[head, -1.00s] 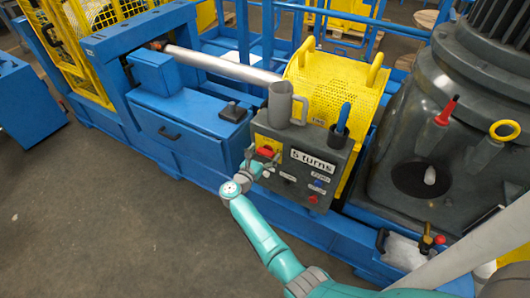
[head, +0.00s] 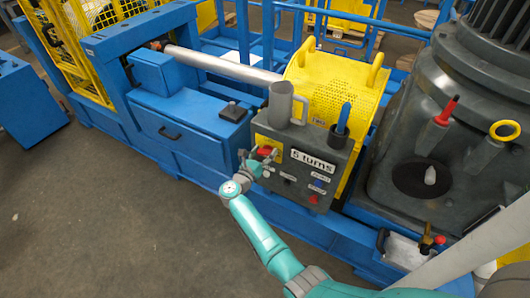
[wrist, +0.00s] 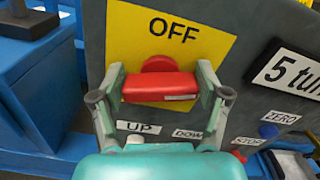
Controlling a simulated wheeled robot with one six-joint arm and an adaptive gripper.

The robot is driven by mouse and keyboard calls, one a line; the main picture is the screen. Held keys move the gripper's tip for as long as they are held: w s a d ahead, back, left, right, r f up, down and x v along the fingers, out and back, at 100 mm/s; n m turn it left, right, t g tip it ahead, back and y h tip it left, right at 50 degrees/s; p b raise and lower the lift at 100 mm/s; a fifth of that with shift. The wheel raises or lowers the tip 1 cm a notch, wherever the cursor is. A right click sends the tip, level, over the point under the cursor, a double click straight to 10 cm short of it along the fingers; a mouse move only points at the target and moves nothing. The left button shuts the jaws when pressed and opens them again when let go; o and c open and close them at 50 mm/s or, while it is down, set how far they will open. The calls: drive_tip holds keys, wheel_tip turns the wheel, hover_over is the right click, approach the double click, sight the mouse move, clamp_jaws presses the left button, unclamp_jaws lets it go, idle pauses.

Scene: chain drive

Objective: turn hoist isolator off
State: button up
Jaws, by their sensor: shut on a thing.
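The hoist isolator is a red handle (wrist: 160,87) on a yellow plate (wrist: 208,45) marked OFF, on the front of a grey control box (head: 325,165). In the wrist view the handle lies horizontal, with a round red hub behind it. My gripper (wrist: 160,93) has one finger at each end of the handle and is shut on it. In the head view my gripper (head: 258,160) is at the box's left side and partly hides the red handle (head: 266,150).
Labels UP (wrist: 138,127), DOWN (wrist: 187,133), STOP (wrist: 247,140) and ZERO (wrist: 280,117) are below and right of the handle. A grey mug (head: 280,103) and a cup with a blue-handled tool (head: 341,125) stand on top of the box.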

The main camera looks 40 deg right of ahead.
drive_tip(key=n, duration=0.3)
drive_tip(key=shift+w+n, duration=0.15)
drive_tip(key=shift+n, duration=0.25)
drive_tip(key=n, duration=0.3)
drive_tip(key=shift+w+a+f+n, duration=0.1)
drive_tip(key=shift+n, duration=0.2)
drive_tip(key=n, duration=0.3)
drive_tip(key=shift+f+n, duration=0.1)
drive_tip(key=shift+n, duration=0.2)
drive_tip(key=shift+f+n, duration=0.1)
drive_tip(key=shift+n, duration=1.6)
drive_tip(key=o, duration=1.2)
drive_tip(key=shift+w, duration=0.1)
drive_tip(key=shift+c, duration=0.2)
drive_tip(key=v, duration=1.2)
